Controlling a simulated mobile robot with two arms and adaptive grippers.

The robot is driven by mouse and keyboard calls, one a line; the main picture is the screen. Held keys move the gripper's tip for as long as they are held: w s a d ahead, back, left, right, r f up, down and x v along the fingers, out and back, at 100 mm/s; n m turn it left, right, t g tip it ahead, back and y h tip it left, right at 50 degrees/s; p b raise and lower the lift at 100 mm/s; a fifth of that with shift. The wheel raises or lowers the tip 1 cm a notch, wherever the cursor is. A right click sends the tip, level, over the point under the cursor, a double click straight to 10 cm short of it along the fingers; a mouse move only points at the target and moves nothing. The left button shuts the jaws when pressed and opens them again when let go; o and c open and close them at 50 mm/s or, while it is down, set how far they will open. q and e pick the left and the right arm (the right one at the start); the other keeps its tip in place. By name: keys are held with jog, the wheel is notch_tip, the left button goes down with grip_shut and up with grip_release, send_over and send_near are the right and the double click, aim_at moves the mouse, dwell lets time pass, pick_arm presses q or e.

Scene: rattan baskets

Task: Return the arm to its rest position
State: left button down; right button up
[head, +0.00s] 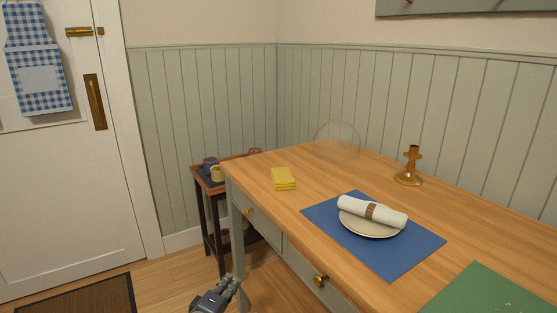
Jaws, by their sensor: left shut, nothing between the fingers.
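My left gripper (231,284) shows at the bottom of the head view, low in front of the wooden table (290,209). Its fingers are shut with nothing between them. It is apart from the table's drawers and touches nothing that I can see. Most of my left arm is below the picture. My right gripper is not in view.
On the table lie a yellow stack (283,179), a blue mat (413,246) with a plate and rolled napkin (385,214), a brass candlestick (411,168), a clear dome (338,141) and a green mat (482,291). A small side table (196,180) stands behind. Open floor lies left.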

pick_arm(q)
jog(key=s+a+f+m+g+y, duration=0.2)
jog(key=s+f+m+g, duration=0.8)
jog(key=s+f, duration=1.8)
jog(key=s+a+f+m+g+p, duration=0.2)
jog(key=s+p, duration=0.6)
jog(key=s, duration=0.7)
jog(key=s+a+f+m+g+y+p, duration=0.1)
jog(key=s+a+f+m+g+p, duration=0.1)
jog(key=s+p, duration=0.6)
jog(key=s+a+f+m, duration=0.1)
jog(key=s+a, duration=0.1)
jog(key=s, duration=0.5)
jog(key=shift+s+f+y, duration=0.25)
jog(key=shift+s+y, duration=0.05)
jog(key=shift+s, duration=0.05)
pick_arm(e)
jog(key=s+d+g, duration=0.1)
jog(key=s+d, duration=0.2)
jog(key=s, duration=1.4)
